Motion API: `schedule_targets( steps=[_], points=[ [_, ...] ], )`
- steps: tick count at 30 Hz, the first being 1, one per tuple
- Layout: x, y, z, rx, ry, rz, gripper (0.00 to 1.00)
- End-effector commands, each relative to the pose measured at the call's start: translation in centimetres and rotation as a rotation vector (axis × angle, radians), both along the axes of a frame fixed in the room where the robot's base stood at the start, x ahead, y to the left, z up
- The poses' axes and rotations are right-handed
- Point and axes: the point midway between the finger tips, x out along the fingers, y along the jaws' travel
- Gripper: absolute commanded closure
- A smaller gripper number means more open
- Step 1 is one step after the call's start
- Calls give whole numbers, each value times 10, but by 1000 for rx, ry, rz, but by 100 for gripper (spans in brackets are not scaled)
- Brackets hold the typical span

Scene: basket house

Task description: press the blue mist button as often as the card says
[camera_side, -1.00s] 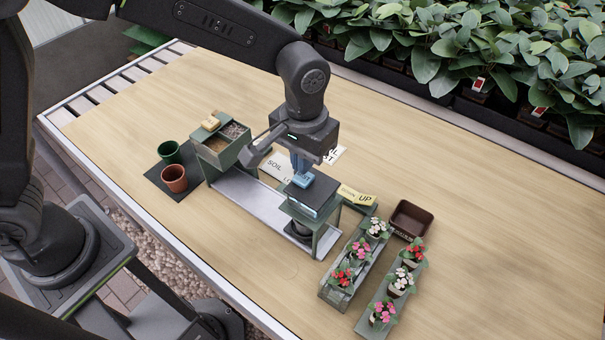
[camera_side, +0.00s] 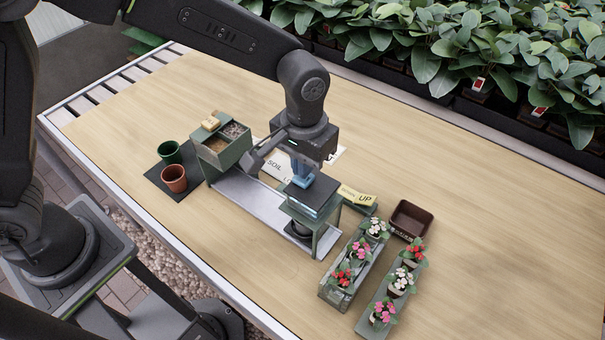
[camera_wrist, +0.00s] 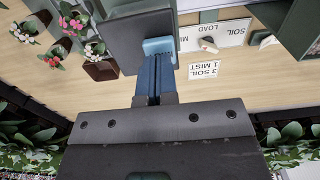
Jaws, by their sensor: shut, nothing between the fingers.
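The blue mist button (camera_side: 302,181) sits on top of a dark, box-like station in the middle of the bench. In the wrist view the button (camera_wrist: 159,46) is a light blue block at the edge of a dark plate. My gripper (camera_side: 305,172) is shut and empty, pointing down at the button. In the wrist view its fingertips (camera_wrist: 155,60) overlap the button's near edge; I cannot tell whether the button is pushed in. The white card (camera_wrist: 204,69) reads "3 SOIL 1 MIST", upside down. In the side view my gripper mostly hides the card (camera_side: 339,154).
A soil bin box (camera_side: 222,147) with a yellow block on it stands left, beside two pots (camera_side: 174,178) on a dark mat. A yellow "UP" sign (camera_side: 357,196), brown tray (camera_side: 411,219) and flower racks (camera_side: 352,276) stand right. The bench's right side is clear.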

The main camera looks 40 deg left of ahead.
Motion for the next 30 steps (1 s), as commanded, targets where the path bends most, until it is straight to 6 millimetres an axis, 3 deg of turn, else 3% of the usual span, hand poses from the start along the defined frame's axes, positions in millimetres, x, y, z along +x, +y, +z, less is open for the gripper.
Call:
schedule_targets(
  steps=[18, 30],
  points=[
    [-1, 0, -18, 1, 2, 0, 100],
    [0, 0, -12, 0, 0, 0, 100]
  ],
)
